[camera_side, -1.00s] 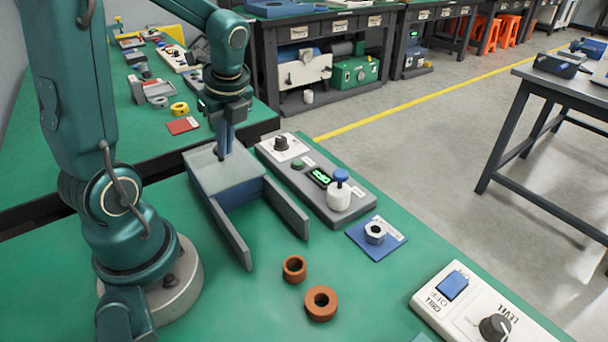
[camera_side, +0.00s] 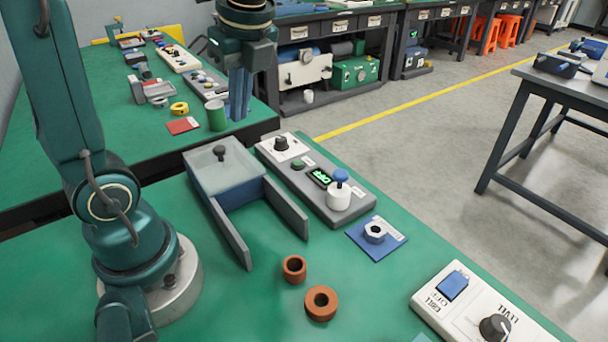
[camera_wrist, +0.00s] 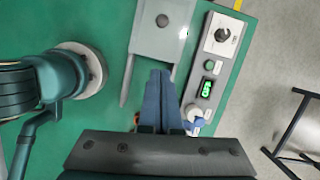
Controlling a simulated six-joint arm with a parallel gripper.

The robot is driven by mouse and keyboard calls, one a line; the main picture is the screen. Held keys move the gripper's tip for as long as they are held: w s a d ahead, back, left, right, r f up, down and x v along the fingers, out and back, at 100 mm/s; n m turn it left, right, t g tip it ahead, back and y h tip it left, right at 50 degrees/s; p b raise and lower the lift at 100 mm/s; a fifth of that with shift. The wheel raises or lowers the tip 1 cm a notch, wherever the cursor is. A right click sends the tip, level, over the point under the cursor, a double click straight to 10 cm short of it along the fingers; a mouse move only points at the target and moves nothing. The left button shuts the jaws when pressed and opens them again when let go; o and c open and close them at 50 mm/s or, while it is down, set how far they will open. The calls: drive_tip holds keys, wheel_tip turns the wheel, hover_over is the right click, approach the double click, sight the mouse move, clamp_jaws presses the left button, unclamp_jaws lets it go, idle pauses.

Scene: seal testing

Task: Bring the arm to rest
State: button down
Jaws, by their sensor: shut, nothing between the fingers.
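My gripper (camera_side: 239,100) hangs in the air above the far edge of the green bench, clear of everything below. Its blue fingers (camera_wrist: 160,98) are together and empty in the wrist view. Below it in the side view is a grey-blue box whose grey lid (camera_side: 232,170) is in place, with a dark knob (camera_side: 219,153) standing on top. The lid also shows in the wrist view (camera_wrist: 150,42). Two grey rails (camera_side: 288,208) extend from the box toward the front.
A grey control panel (camera_side: 268,160) with a lit green display and a blue-capped white cylinder (camera_side: 339,198) stands right of the box. A nut (camera_side: 375,232) rests on a blue plate. Two brown rings (camera_side: 320,303) lie in front. A white level panel (camera_side: 455,312) is at front right.

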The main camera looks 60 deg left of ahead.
drive_tip(key=s+d+f+n+t+h, duration=0.1)
drive_tip(key=s+d+n+t, duration=0.1)
drive_tip(key=d+n, duration=0.3)
drive_tip(key=s+d+f+n+t+h, duration=0.2)
drive_tip(key=d+n+t, duration=0.2)
drive_tip(key=n, duration=0.7)
drive_tip(key=shift+s+d+f, duration=0.3)
drive_tip(key=shift+s+d, duration=0.05)
drive_tip(key=shift+d, duration=0.15)
